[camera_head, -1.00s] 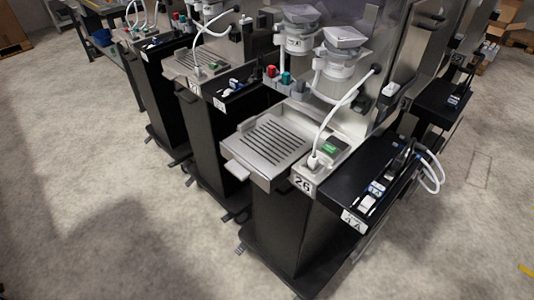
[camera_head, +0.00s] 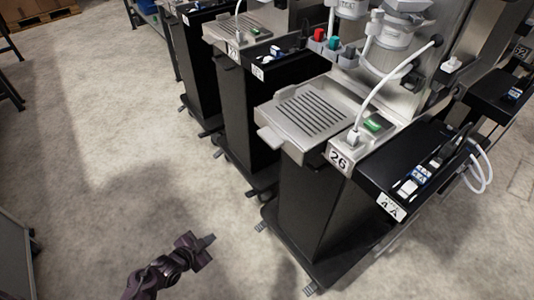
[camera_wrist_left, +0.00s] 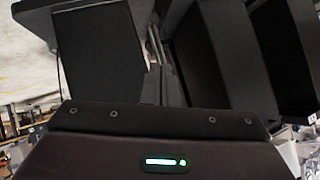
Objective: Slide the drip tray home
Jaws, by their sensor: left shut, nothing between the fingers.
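The drip tray (camera_head: 309,113) is a grey metal tray with dark slots, lying level on the station marked 26. Its front end, with a pale handle tab (camera_head: 270,137), sticks out past the black pedestal front. My left gripper (camera_head: 208,240) is dark and shows low in the head view, over the floor. It is shut and empty, in front of the station and well apart from the tray. The left wrist view shows dark pedestal-like panels (camera_wrist_left: 100,50) and no clear sight of the tray. My right gripper is in neither view.
The number 26 plate (camera_head: 339,159) and a black side shelf (camera_head: 375,185) flank the tray's right side. A white hose (camera_head: 378,90) arches above the station. A neighbouring station with its own slotted tray (camera_head: 240,28) stands behind left. The floor (camera_head: 130,150) at left is clear.

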